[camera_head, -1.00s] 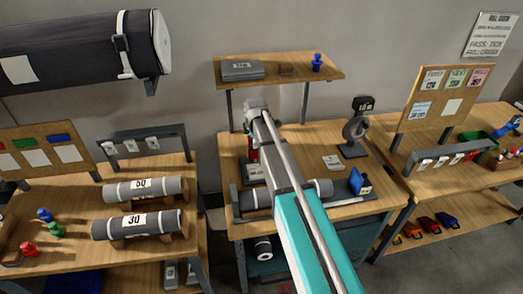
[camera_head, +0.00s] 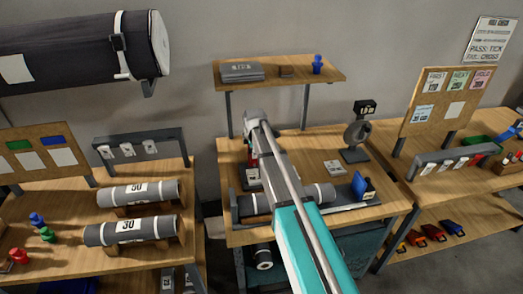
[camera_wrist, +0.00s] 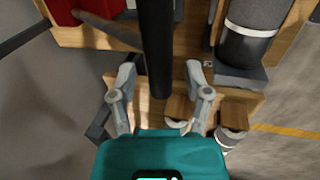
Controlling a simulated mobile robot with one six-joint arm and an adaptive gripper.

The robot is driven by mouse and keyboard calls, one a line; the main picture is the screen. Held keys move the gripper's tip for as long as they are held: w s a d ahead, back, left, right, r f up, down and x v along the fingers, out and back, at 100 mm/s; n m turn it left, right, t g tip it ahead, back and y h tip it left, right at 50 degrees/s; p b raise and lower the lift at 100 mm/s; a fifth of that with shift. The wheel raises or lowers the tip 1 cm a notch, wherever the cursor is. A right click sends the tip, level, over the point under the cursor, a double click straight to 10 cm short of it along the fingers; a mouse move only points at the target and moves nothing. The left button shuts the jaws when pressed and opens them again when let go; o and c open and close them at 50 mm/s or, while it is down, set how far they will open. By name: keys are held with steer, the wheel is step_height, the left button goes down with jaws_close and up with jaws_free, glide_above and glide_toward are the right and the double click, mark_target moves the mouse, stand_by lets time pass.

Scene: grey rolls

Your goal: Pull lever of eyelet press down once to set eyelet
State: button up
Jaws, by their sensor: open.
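The eyelet press shows in the head view as a small red and dark shape (camera_head: 248,157) on the middle bench, mostly hidden behind my arm. In the wrist view a red body (camera_wrist: 72,12) fills the top left. A long dark bar (camera_wrist: 157,45), which looks like the press lever, runs down from the top edge between my fingers. My gripper (camera_wrist: 161,72) is open, with one finger on each side of the bar. I cannot tell whether either finger touches it. In the head view the fingers are hidden behind my wrist.
A grey roll (camera_head: 252,206) lies along the front of the middle bench (camera_head: 310,150), beneath my arm. A raised shelf (camera_head: 300,72) is behind. Rolls lie on the left bench.

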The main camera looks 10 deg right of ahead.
steer(key=c, duration=0.7)
steer(key=shift+s+f+b, duration=0.4)
steer(key=shift+f+b, duration=0.35)
steer(key=shift+f, duration=0.1)
steer(key=shift+s+f+b, duration=0.3)
steer(key=shift+f+b, duration=0.4)
steer(key=shift+b, duration=0.1)
stand_by(0.3)
